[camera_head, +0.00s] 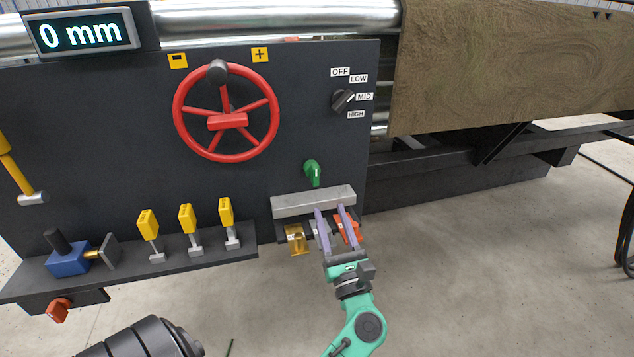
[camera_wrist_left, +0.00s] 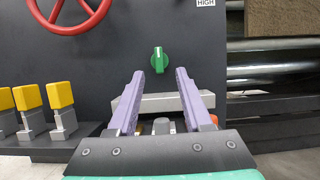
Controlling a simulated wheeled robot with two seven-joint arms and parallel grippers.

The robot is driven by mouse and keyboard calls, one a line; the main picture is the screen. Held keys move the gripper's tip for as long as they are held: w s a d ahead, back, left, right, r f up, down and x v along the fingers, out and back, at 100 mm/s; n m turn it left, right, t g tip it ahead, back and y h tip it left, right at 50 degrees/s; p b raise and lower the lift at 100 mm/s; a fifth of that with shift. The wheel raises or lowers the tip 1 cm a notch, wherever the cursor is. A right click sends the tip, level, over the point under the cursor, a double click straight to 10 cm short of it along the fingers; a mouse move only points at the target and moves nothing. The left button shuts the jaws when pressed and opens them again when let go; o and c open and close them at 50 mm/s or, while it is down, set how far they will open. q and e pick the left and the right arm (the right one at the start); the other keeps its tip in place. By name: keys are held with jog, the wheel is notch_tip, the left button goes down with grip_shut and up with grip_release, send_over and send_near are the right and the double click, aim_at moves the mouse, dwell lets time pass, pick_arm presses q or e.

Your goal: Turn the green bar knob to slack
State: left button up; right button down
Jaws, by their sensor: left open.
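The green bar knob (camera_head: 313,172) sits on the dark panel, low and right of the red wheel. In the head view its bar stands close to upright, slightly slanted. In the left wrist view the knob (camera_wrist_left: 159,60) shows upright with a pale line on it, beyond and between the fingertips. My left gripper (camera_head: 330,208) is open, its two lilac fingers apart with nothing held. It is in front of and below the knob, apart from it. I can read no slack marking by the knob. My right gripper is not in view.
A grey metal ledge (camera_head: 313,201) juts out below the knob, with a brass part (camera_head: 296,240) and an orange part (camera_head: 347,229) under it. The red handwheel (camera_head: 227,121), a black selector (camera_head: 343,100) and several yellow levers (camera_head: 186,217) share the panel. Open floor lies right.

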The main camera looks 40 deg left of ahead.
aim_at(317, 173)
pick_arm(q)
jog(key=p+x, duration=0.1)
jog(key=x, duration=1.2)
jog(key=shift+s+a+r, duration=0.1)
jog(key=shift+a+r, duration=0.05)
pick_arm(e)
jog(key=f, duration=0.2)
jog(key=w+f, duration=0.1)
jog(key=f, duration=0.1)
pick_arm(q)
grip_shut()
